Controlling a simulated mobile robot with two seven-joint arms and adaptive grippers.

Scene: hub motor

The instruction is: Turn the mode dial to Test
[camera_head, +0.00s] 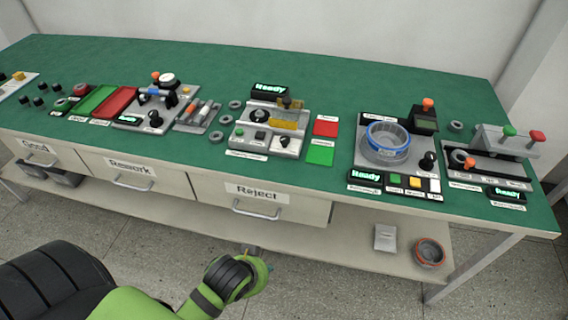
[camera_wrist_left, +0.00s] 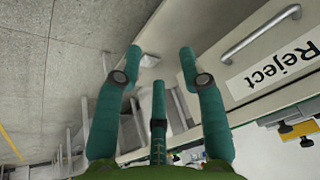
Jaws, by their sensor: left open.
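A black round dial (camera_head: 259,116) sits on the grey middle station, left of its yellow part. Its label and pointer are too small to read, so I cannot tell if it is the mode dial. Other black knobs sit on the left station (camera_head: 155,119) and the right station (camera_head: 428,160). My left gripper (camera_head: 258,258) is low in front of the bench, below the Reject drawer and apart from every dial. In the left wrist view its teal fingers (camera_wrist_left: 160,62) are spread and empty. My right gripper is not in view.
The green bench top (camera_head: 330,80) carries several stations with lit Ready displays. Good, Rework and Reject drawers (camera_head: 258,205) line its front. A lower shelf (camera_head: 340,250) holds a white box (camera_head: 386,238) and an orange-rimmed ring (camera_head: 430,252). The bench's back strip is clear.

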